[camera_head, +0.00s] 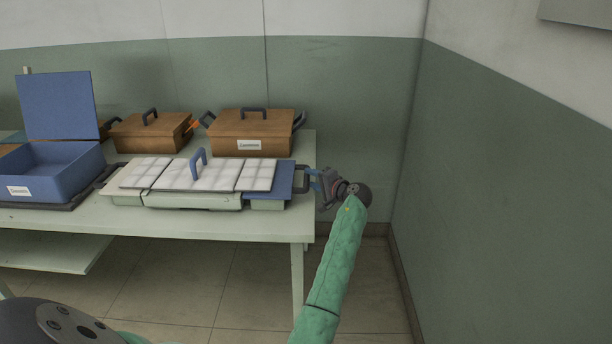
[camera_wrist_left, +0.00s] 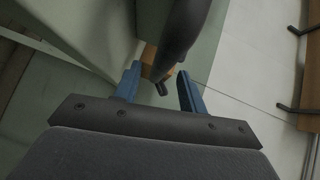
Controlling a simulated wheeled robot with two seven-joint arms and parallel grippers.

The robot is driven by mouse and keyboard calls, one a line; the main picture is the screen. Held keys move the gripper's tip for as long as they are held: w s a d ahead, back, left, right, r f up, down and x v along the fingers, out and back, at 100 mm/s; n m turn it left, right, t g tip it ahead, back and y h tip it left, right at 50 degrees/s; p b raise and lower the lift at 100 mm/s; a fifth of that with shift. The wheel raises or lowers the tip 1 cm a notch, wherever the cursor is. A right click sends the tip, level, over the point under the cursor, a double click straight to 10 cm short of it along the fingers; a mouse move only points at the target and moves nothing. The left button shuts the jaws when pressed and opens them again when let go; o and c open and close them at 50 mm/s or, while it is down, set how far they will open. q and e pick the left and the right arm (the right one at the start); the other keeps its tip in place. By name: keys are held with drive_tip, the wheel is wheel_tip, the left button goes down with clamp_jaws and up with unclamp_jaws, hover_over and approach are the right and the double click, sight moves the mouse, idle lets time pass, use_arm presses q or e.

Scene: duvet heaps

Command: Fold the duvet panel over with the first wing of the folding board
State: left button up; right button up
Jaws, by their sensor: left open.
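The folding board (camera_head: 190,201) lies on the table, pale green with a blue wing (camera_head: 284,176) at its right end. The white quilted duvet panel (camera_head: 185,173) lies flat across it in several sections, with a blue handle (camera_head: 198,160) standing over its middle. A dark handle (camera_head: 302,172) sticks out from the blue wing's right side.
Two brown lidded boxes (camera_head: 266,127) (camera_head: 146,133) stand behind the board. An open blue box (camera_head: 55,178) with a raised lid stands at the left. The table (camera_head: 250,226) ends just right of the board; the green wall (camera_head: 500,200) is further right.

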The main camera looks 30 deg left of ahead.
sight(307, 177)
use_arm(q)
drive_tip(key=shift+x, duration=1.6)
drive_tip(key=shift+f, duration=0.1)
clamp_jaws()
